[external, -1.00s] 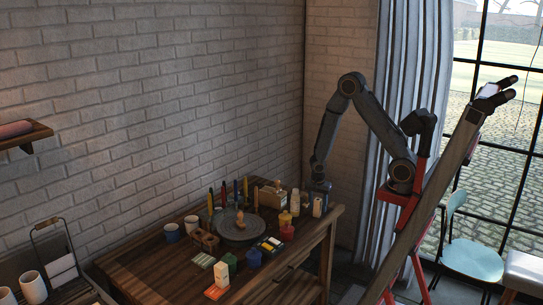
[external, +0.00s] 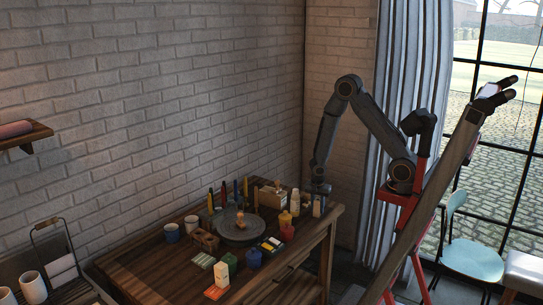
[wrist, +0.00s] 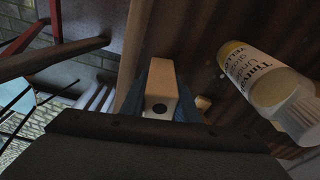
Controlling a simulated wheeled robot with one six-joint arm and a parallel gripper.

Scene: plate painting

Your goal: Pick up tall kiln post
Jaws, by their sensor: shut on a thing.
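The tall kiln post, a pale cream square block with a dark round hole in its end, stands at the table's right end in the external view (external: 317,208). In the wrist view the post (wrist: 162,76) sits between the blue fingers of my gripper (wrist: 160,92). My gripper (external: 319,190) is above the post in the external view, and its fingers are shut on it. The post's foot appears at the tabletop; I cannot tell whether it is lifted. The fingertips are too small to make out in the external view.
Coloured jars, including a yellow one (external: 285,219), stand left of the post around a grey round plate (external: 238,238). The table's right edge (external: 338,212) is near.

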